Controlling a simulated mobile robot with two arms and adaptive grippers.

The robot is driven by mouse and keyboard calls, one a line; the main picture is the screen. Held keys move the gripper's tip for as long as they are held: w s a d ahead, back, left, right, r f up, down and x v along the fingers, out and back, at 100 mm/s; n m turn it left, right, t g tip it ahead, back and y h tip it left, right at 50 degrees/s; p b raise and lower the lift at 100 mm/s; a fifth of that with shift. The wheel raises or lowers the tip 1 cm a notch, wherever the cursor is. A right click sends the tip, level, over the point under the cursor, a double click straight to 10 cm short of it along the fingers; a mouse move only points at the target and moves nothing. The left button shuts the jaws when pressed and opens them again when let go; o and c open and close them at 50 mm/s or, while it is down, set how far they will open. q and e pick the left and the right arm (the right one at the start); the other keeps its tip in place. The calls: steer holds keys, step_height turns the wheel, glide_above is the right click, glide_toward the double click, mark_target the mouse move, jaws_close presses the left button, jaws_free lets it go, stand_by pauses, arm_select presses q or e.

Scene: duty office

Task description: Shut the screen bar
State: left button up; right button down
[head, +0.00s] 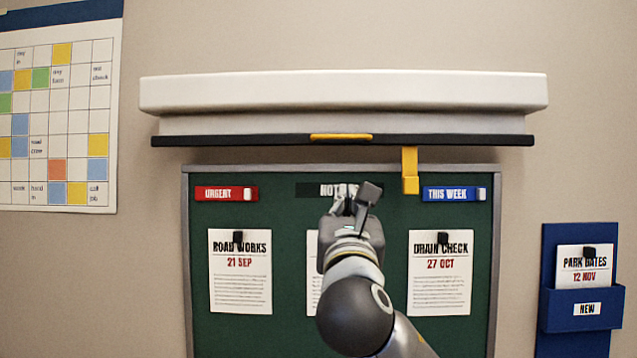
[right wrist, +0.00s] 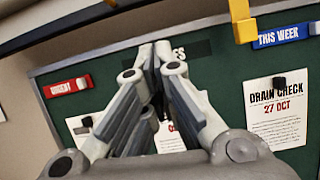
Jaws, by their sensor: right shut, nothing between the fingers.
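The screen bar (head: 240,140) is a long dark bar along the lower edge of a white wall housing (head: 340,92), with a short pale strip between them. A yellow grip (head: 341,137) sits at the bar's middle. A yellow tab (head: 410,171) hangs below the bar, right of centre. In the right wrist view the bar (right wrist: 60,30) crosses the upper left and the tab (right wrist: 243,22) shows at top right. My right gripper (head: 356,196) is shut and empty, below the yellow grip and in front of the green board. My left gripper is not in view.
The green notice board (head: 290,270) below holds a red label (head: 226,194), a blue label (head: 454,194) and pinned notices; my right arm partly hides the middle one. A blue wall pocket (head: 580,310) hangs at right, a calendar chart (head: 60,110) at left.

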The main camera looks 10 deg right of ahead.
steer(key=w+d+r+p, duration=0.2)
steer(key=w+r+p, duration=0.4)
steer(key=w+r, duration=0.1)
steer(key=shift+w+r+n, duration=0.3)
steer(key=shift+w+r, duration=0.1)
steer(key=shift+w, duration=0.05)
steer(key=shift+w, duration=0.1)
step_height(320, 180, up, 5)
steer(key=p, duration=0.5)
steer(key=shift+r, duration=0.15)
steer(key=shift+d, duration=0.1)
